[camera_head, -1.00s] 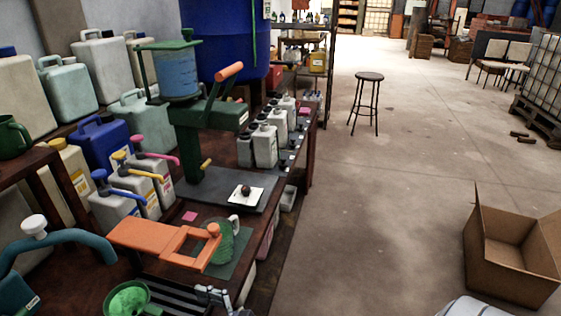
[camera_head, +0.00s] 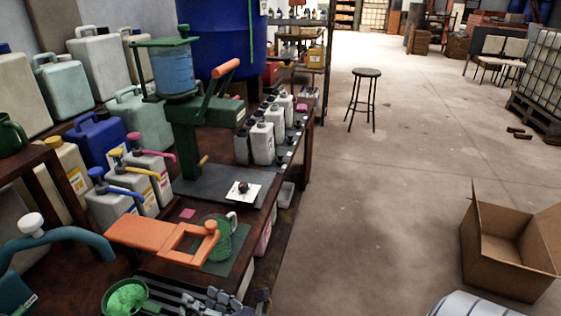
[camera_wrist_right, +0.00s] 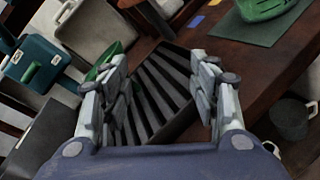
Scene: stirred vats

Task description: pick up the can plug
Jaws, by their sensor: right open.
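A small dark reddish-brown knob-like piece (camera_head: 243,187) sits on a white square pad on the grey base of the green press. It may be the can plug, but I cannot tell for sure. A green can (camera_head: 221,238) stands on a green mat (camera_head: 239,262), partly behind an orange frame; it shows in part in the right wrist view (camera_wrist_right: 265,8). My right gripper (camera_head: 235,299) is at the table's near edge, well short of the knob. In the right wrist view the gripper (camera_wrist_right: 160,72) is open and empty above a dark slotted rack (camera_wrist_right: 150,105). My left gripper is out of view.
The orange frame (camera_head: 150,237) juts over the near table. A green bowl (camera_head: 126,298) stands close to the right gripper. The tall green press (camera_head: 187,135) and pump-topped jugs (camera_head: 133,181) crowd the left. Floor right of the table is open, with a cardboard box (camera_head: 492,258).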

